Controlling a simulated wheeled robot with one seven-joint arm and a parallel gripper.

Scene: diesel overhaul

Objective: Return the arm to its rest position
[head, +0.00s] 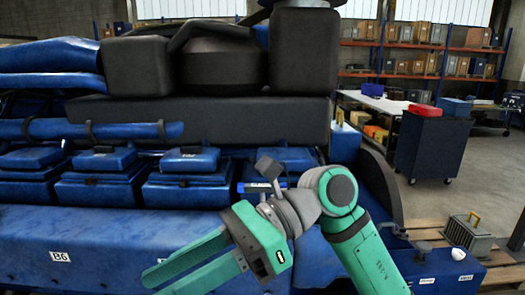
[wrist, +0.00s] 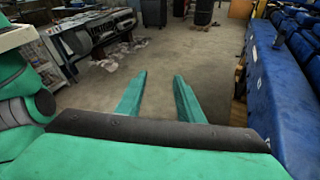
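My gripper (head: 190,270) is green and points left in the head view, in front of the blue diesel engine (head: 100,240). Its two long fingers are apart with nothing between them. In the wrist view the gripper (wrist: 160,95) also shows open, with bare floor beyond the fingertips. My arm is bent at the elbow in front of the engine's right end. No held object is visible. The engine's blue side (wrist: 280,90) runs along the right in the wrist view, apart from the fingers.
A dark blue tool cart (head: 432,145) with a red box (head: 425,110) stands at right. A metal-finned unit (head: 467,235) sits on a pallet. Shelves (head: 425,60) line the back. In the wrist view, a bench with parts (wrist: 95,35) is at left; the floor (wrist: 190,60) between is clear.

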